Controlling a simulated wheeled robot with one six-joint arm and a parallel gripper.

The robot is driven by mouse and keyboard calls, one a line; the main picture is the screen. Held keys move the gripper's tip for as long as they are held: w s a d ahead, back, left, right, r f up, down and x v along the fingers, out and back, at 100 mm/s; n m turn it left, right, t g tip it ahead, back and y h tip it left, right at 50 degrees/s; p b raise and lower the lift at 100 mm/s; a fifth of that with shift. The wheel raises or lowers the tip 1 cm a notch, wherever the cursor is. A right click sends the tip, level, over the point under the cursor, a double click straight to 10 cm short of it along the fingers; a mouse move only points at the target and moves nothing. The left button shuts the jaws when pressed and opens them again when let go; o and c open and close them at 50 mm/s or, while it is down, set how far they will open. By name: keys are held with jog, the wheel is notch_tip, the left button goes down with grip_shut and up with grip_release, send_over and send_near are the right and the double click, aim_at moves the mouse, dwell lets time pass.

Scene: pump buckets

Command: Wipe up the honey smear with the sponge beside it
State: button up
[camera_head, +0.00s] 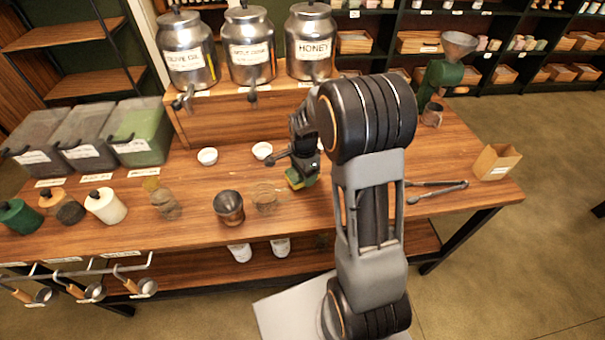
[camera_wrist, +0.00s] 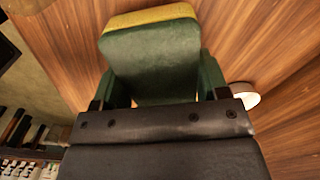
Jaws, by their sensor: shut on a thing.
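The sponge, green with a yellow layer, shows in the head view (camera_head: 298,180) low over or on the wooden table; I cannot tell if it touches. My gripper (camera_head: 303,170) is shut on it from above. In the wrist view the sponge (camera_wrist: 152,60) sits between the two fingers of my gripper (camera_wrist: 160,84), its yellow layer at the far edge. I see no honey smear in either view; my arm and the sponge cover part of the table. The steel dispenser labelled HONEY (camera_head: 311,45) stands on the wooden riser behind.
White bowls (camera_head: 207,156) (camera_head: 262,150) stand left of my gripper; one white bowl (camera_wrist: 244,95) is close beside it in the wrist view. A dark metal cup (camera_head: 229,208) and a glass jar (camera_head: 265,197) stand front left.

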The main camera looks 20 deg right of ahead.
jog(key=shift+w+r+p, duration=0.1)
jog(key=shift+r+p, duration=1.65)
jog(key=shift+r, duration=0.9)
jog(key=shift+f, duration=0.1)
